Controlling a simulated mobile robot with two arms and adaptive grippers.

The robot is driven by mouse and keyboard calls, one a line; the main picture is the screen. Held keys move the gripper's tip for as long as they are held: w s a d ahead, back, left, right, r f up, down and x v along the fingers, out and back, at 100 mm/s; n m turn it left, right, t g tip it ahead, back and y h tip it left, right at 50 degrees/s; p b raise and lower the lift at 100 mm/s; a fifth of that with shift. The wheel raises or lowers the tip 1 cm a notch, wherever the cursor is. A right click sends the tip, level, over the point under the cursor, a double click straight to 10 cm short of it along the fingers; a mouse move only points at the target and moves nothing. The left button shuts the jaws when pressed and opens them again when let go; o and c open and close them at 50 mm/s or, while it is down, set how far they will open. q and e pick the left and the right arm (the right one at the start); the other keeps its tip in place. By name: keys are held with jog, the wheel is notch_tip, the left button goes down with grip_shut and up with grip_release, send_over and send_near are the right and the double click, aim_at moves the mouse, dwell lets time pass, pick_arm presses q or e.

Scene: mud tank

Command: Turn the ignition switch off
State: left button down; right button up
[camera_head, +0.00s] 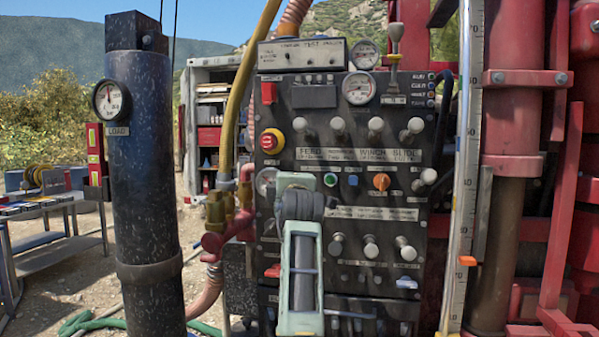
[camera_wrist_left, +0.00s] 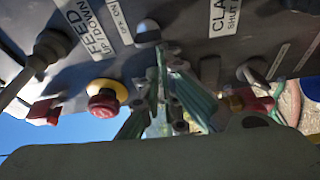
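The ignition switch is not clearly identifiable. A silver knob (camera_wrist_left: 148,32) beside an "OFF ON" label (camera_wrist_left: 119,20) in the left wrist view may be it. In the head view that part of the control panel (camera_head: 345,105) is hidden behind my left gripper (camera_head: 297,190). My left gripper comes up from below, its tip close to the panel under the "FEED" label. In the left wrist view its two fingers (camera_wrist_left: 165,70) come near each other just by the silver knob. I cannot tell whether they touch or hold it. My right gripper is not in view.
A red stop button (camera_head: 270,141) with a yellow collar sits up and left of the gripper. A green button (camera_head: 330,180) and an orange knob (camera_head: 381,181) are to its right. Levers stand out above and below. Hoses (camera_head: 228,235) hang left of the panel.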

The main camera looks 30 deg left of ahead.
pick_arm(q)
jog(key=shift+w+d, duration=0.15)
jog(key=shift+d, duration=0.1)
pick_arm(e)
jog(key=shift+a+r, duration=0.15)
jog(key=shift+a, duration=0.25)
pick_arm(q)
jog(key=shift+f, duration=0.1)
jog(key=shift+f, duration=0.1)
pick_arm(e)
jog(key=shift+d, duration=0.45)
pick_arm(q)
jog(key=s+d+b, duration=0.1)
jog(key=s+b, duration=0.1)
jog(key=s, duration=0.7)
jog(key=shift+s+d, duration=0.15)
jog(key=shift+s, duration=0.1)
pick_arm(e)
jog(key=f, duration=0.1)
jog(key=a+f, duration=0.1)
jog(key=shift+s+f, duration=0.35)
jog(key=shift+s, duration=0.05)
